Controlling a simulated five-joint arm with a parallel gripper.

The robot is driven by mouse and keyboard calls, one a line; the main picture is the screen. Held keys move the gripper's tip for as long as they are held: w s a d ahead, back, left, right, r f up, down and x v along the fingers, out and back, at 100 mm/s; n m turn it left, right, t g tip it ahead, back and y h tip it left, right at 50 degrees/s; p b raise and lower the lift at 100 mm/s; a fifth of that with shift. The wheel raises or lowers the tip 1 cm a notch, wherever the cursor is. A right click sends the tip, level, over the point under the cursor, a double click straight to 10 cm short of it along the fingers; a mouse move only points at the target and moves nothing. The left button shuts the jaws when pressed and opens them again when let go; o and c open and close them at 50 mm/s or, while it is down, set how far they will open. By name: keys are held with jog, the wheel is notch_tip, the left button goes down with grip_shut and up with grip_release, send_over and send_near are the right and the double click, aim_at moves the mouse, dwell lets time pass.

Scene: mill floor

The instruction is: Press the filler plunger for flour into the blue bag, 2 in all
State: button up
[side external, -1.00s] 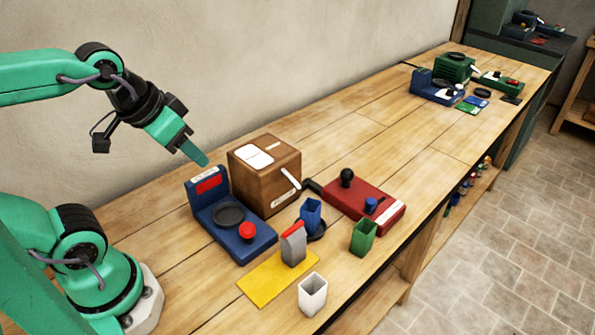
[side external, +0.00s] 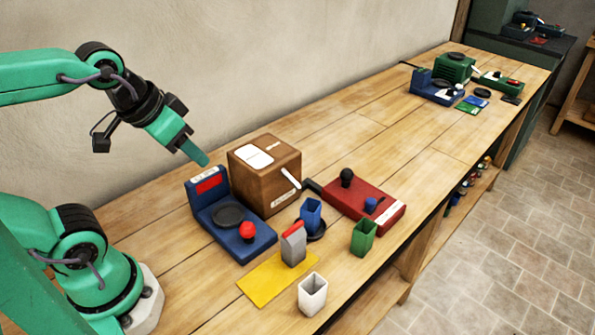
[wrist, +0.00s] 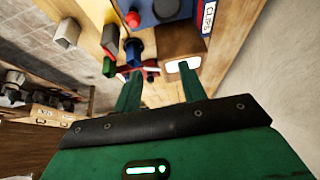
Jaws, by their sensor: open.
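The filler appears to be the brown box (side external: 265,175), with a white panel on top, a small white lever and a front label too small to read surely. The blue bag (side external: 311,213) stands upright and open-topped in front of the box, on a dark round disc (side external: 318,232). In the wrist view the box (wrist: 182,40) and blue bag (wrist: 133,48) show beyond the fingers. My gripper (side external: 205,160) is open and empty, in the air left of the box, above the blue device. Its two fingers (wrist: 158,78) stand apart in the wrist view. Flour inside the bag cannot be seen.
A blue device (side external: 240,245) with round pan and red knob sits left of the box. A red device (side external: 370,200) is right.

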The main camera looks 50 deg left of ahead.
grip_shut()
dwell(1.5)
